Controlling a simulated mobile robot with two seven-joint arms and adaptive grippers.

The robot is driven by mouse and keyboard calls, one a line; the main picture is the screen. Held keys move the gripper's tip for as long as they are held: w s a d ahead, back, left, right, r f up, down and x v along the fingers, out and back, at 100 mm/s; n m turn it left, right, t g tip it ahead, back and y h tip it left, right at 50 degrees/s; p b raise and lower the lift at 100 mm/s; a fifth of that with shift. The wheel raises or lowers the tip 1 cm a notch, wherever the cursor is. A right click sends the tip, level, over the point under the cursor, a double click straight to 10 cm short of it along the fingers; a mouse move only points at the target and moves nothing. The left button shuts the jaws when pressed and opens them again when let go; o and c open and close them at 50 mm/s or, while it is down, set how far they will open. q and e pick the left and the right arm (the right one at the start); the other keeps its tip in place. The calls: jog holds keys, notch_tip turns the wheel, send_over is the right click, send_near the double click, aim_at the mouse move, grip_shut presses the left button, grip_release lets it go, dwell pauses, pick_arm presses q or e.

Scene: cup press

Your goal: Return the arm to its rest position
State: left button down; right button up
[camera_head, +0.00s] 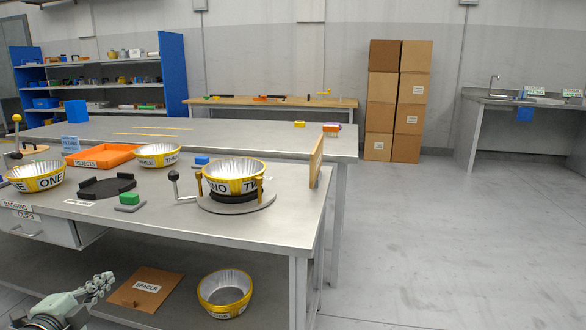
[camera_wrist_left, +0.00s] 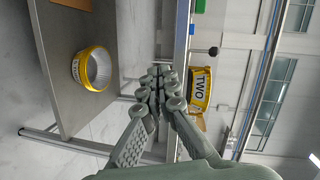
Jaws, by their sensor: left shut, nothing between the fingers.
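My left gripper (camera_head: 98,286) shows at the lower left in the head view, in front of the steel table (camera_head: 240,227) and below its top. Its fingers are shut and hold nothing. In the left wrist view the closed fingers (camera_wrist_left: 160,88) are at the middle, apart from any object. The yellow bowl labelled TWO (camera_head: 236,176) sits on a round fixture on the table, and it also shows in the left wrist view (camera_wrist_left: 200,88) behind the fingers. My right gripper is not in either view.
Another yellow bowl (camera_head: 225,292) and a spacer board (camera_head: 146,288) lie on the lower shelf, right of my gripper. A drawer (camera_head: 42,228) is at the table's left front. An orange rejects tray (camera_head: 102,155) and bowls ONE (camera_head: 36,176) and THREE (camera_head: 158,154) stand on top. Floor at right is clear.

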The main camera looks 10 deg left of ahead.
pick_arm(q)
jog(key=s+d+f+n+g, duration=0.2)
jog(key=s+d+f+n, duration=0.1)
jog(key=f, duration=0.4)
jog(key=s+d+f+n+g+y, duration=0.1)
jog(key=s+d+f+n+g, duration=0.15)
jog(key=f, duration=0.35)
jog(key=s+d+f+n+g, duration=0.3)
jog(key=s+f, duration=0.1)
jog(key=f, duration=0.3)
jog(key=s+d+f+n+g, duration=0.2)
jog(key=s+d+f, duration=0.2)
jog(key=s+d, duration=0.2)
jog(key=s+d+f+n+g+h, duration=0.1)
jog(key=s+d+f+n+g, duration=0.1)
jog(key=s+d, duration=0.4)
notch_tip(320, 180, down, 3)
jog(key=shift+s+d+r+g+h, duration=0.2)
jog(key=shift+s+d+g+h, duration=0.1)
jog(key=shift+g, duration=0.35)
